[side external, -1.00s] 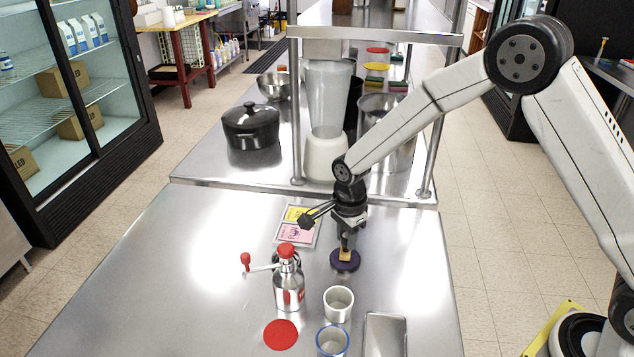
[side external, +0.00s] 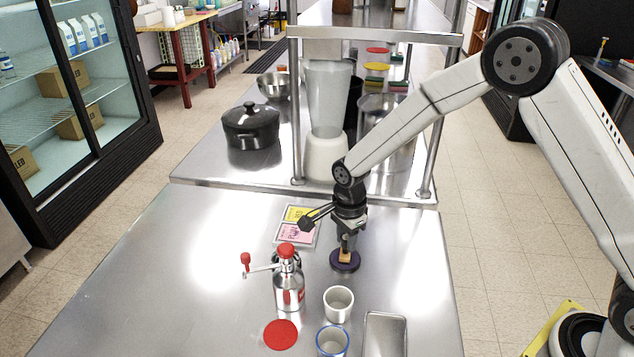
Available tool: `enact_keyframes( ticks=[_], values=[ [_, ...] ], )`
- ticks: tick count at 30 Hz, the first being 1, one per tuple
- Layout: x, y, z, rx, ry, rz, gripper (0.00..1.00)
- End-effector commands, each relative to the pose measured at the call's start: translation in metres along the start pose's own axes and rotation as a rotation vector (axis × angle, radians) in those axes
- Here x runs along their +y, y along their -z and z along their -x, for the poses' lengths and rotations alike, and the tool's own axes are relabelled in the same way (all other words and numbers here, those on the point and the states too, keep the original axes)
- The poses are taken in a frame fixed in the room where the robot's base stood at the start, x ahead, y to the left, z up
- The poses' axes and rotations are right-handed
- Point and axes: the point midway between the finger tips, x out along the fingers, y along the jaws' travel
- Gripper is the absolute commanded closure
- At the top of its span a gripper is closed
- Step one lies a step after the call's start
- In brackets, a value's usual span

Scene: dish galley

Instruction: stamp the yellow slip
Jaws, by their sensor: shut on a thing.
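The yellow slip (side external: 295,213) lies in a shallow tray (side external: 314,243) on the steel table, just behind a pink slip (side external: 294,234). Part of the yellow slip's right side is hidden by my gripper's side attachment. My gripper (side external: 346,250) points down to the right of the slips. It is shut on the wooden handle of a stamp (side external: 345,264) with a round dark base. The stamp is upright at a dark round base on the table; I cannot tell whether it is a little lifted or touching.
A steel bottle (side external: 289,292) with a red top and side lever stands in front of the slips. A red disc (side external: 281,335), a white cup (side external: 338,303), a blue-rimmed cup (side external: 332,341) and a metal tray (side external: 385,335) are nearer. The table's left is clear.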

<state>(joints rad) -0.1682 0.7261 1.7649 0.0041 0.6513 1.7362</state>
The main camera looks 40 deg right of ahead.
Motion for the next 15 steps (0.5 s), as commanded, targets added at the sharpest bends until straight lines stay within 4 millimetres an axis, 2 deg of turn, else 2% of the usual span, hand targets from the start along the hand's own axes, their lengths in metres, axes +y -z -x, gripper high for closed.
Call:
enact_keyframes(
  ticks=[15],
  values=[
    [-0.0001, 0.0000, -0.0043, 0.000, 0.000, 0.000, 1.00]
  ],
)
